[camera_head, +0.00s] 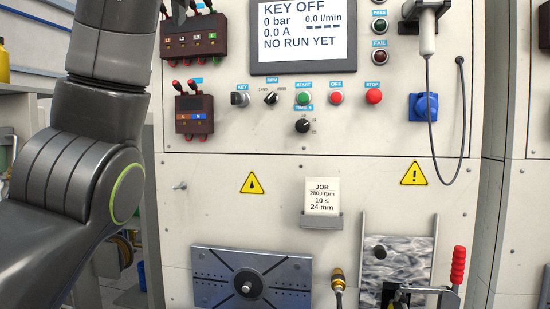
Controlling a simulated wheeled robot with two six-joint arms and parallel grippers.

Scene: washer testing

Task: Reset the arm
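My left arm (100,110) comes in from the left and rises past the top edge, close in front of the test panel (235,170). Dark tips at the top edge, left of the screen, look like part of my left gripper (178,10). Most of that gripper is cut off, so its opening and any held thing are hidden. My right arm and gripper are out of view. The screen (305,35) reads KEY OFF, 0 bar, 0.0 l/min and 0.0 A.
A key switch (240,98), knobs and buttons sit below the screen. A mounting plate (220,275), a job card (322,195) and a red-handled clamp (458,267) are lower down.

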